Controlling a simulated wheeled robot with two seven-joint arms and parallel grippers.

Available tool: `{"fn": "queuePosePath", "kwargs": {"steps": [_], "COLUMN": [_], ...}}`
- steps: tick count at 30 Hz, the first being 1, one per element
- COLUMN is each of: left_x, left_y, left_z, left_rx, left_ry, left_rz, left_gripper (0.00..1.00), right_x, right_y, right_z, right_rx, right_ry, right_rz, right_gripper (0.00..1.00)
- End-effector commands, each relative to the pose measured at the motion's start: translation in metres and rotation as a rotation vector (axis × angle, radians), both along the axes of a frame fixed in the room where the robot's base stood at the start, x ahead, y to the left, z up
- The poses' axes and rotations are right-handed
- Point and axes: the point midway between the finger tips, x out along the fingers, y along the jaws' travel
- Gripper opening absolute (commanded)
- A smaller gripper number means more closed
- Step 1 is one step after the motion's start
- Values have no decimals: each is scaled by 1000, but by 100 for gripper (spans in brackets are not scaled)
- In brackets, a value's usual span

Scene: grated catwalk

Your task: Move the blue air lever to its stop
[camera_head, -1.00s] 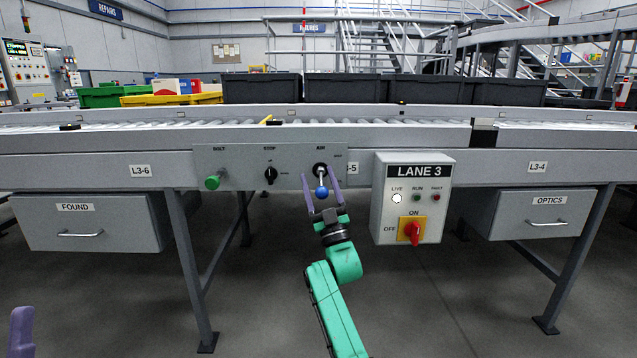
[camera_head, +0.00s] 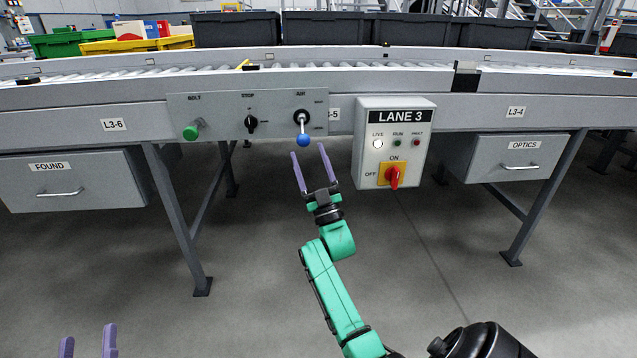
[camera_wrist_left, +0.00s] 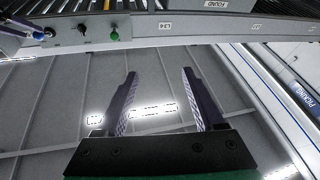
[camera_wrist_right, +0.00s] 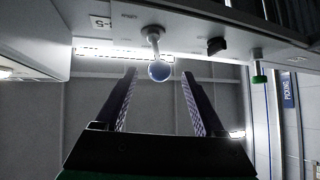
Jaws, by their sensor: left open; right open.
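The blue air lever (camera_head: 303,139) has a round blue knob on a pale stem and hangs downward from the AIR pivot on the grey panel (camera_head: 222,128). In the right wrist view the blue knob (camera_wrist_right: 159,70) lies beyond the fingertips, between their lines. My right gripper (camera_head: 308,160) is open and empty, just below the knob and apart from it. My left gripper (camera_head: 88,338) is open and empty at the lower left of the head view, far from the panel. In the left wrist view the lever's blue knob (camera_wrist_left: 38,35) is at the upper left.
The panel also carries a green BOLT knob (camera_head: 192,130) and a black STOP knob (camera_head: 251,123). A LANE 3 box (camera_head: 392,145) with a red switch (camera_head: 392,177) stands right of the lever. Drawers (camera_head: 75,180) hang under the conveyor.

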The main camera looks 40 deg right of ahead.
Motion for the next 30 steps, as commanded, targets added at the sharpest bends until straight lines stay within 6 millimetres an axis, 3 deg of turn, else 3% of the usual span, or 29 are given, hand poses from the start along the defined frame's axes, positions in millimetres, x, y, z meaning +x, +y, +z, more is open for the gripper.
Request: {"fn": "queuePosePath", "kwargs": {"steps": [6,12,17,30], "left_x": [-15,-31,-37,-37], "left_y": [-6,-9,-10,-10], "left_z": [-61,-104,-116,-116], "left_rx": [30,49,55,53], "left_ry": [183,311,345,344], "left_rz": [-26,-44,-49,-50], "left_gripper": [70,70,70,70], "right_x": [-22,-39,-45,-44], "right_y": [5,10,12,12], "right_z": [-24,-44,-49,-49], "right_rx": [1,1,1,0], "right_ry": [3,1,-1,0], "right_rz": [-1,0,-1,-1], "right_gripper": [71,71,71,71]}}
